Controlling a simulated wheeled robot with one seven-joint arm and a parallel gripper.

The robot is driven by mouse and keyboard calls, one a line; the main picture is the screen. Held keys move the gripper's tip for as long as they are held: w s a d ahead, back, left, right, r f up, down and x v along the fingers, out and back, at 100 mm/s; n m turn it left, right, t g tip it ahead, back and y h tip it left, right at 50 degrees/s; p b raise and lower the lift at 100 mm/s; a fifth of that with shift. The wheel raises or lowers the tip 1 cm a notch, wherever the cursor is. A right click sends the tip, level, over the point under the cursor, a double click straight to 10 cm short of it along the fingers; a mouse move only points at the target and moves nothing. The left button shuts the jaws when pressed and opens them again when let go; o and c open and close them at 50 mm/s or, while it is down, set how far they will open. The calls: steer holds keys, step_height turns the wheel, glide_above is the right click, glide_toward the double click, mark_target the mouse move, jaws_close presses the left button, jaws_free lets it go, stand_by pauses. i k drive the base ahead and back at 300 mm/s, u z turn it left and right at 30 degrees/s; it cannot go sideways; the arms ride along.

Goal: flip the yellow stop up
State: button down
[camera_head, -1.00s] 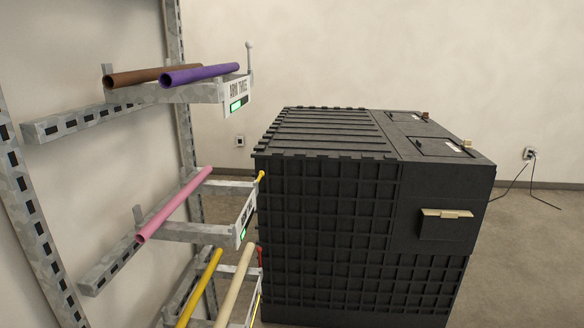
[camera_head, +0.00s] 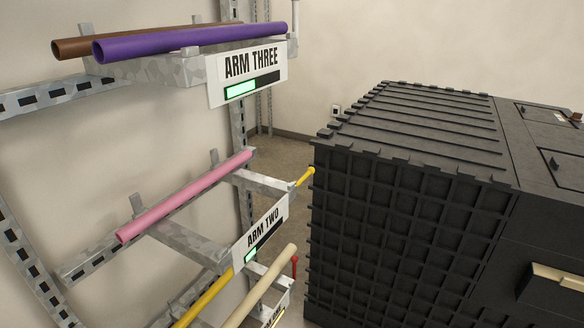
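The yellow stop (camera_head: 305,177) is a short rod with a rounded tip at the outer end of the rack arm labelled ARM TWO (camera_head: 264,232). It leans outward, up and to the right, close to the left side of the black cart in the picture. I cannot tell whether it touches the cart. A pink pipe (camera_head: 185,197) lies on that arm. My gripper is not in view.
The black ribbed cart (camera_head: 400,240) fills the right side. Above, ARM THREE (camera_head: 250,75) holds a purple pipe (camera_head: 190,42) and a brown pipe (camera_head: 75,47), with a white stop (camera_head: 295,18). Below are yellow and cream pipes (camera_head: 262,287) and a red stop (camera_head: 294,266).

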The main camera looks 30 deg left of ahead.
mark_target(311, 170)
steer(key=u, duration=0.85)
steer(key=i, duration=0.85)
steer(key=u, duration=1.2)
steer(key=i, duration=0.15)
steer(key=u, duration=0.1)
